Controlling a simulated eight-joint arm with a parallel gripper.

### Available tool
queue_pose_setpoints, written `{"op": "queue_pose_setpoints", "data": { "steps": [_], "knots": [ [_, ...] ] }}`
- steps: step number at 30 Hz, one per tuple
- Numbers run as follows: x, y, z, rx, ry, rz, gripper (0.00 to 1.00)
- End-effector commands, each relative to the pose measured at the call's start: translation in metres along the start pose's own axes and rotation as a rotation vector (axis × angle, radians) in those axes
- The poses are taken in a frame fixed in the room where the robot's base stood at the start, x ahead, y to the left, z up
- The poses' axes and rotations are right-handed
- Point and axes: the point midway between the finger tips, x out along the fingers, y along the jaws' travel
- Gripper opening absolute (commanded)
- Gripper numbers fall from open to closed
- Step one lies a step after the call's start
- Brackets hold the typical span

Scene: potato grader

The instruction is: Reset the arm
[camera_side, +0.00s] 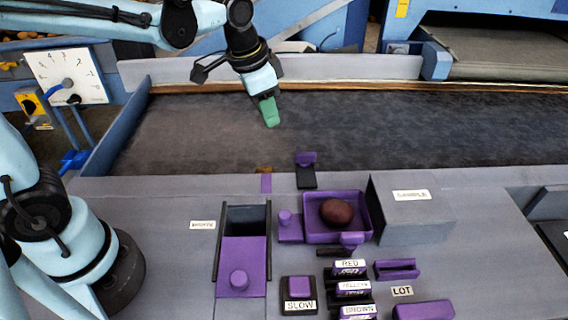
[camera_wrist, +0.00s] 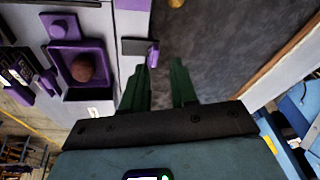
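My gripper (camera_side: 269,112) has green fingers and hangs above the dark belt (camera_side: 400,125), behind the front panel. In the wrist view the two fingers of my gripper (camera_wrist: 160,66) stand apart with nothing between them. A dark reddish-brown potato (camera_side: 337,213) lies in the purple tray (camera_side: 366,205) on the panel, well away from my gripper. The potato (camera_wrist: 82,68) and the tray (camera_wrist: 100,50) also show at the left of the wrist view.
A purple sliding cover (camera_side: 241,254) with a knob partly covers a dark opening. A grey sample box (camera_side: 410,210), a SLOW button (camera_side: 299,287) and RED, YELLOW and BROWN label blocks (camera_side: 349,266) stand on the panel. A yellowish lump (camera_wrist: 176,3) lies on the belt.

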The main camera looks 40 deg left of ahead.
Motion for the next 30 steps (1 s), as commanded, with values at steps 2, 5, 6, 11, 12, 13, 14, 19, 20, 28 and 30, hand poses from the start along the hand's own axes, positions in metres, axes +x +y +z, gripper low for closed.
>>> {"op": "queue_pose_setpoints", "data": {
  "steps": [2, 5, 6, 11, 12, 13, 14, 19, 20, 28, 30],
  "knots": [
    [-0.009, 0.001, 0.016, -0.059, 0.042, -0.019, 0.28],
    [-0.017, 0.002, 0.034, -0.135, 0.096, -0.04, 0.28],
    [-0.019, 0.003, 0.041, -0.166, 0.118, -0.047, 0.28],
    [-0.024, 0.006, 0.069, -0.283, 0.207, -0.074, 0.28],
    [-0.023, 0.007, 0.075, -0.31, 0.228, -0.079, 0.28],
    [-0.023, 0.008, 0.08, -0.328, 0.242, -0.082, 0.28],
    [-0.022, 0.008, 0.084, -0.346, 0.256, -0.086, 0.28],
    [-0.019, 0.011, 0.098, -0.413, 0.311, -0.095, 0.28],
    [-0.019, 0.011, 0.099, -0.419, 0.316, -0.096, 0.28],
    [-0.018, 0.011, 0.102, -0.432, 0.326, -0.098, 0.28],
    [-0.018, 0.011, 0.102, -0.432, 0.326, -0.098, 0.28]
  ]
}}
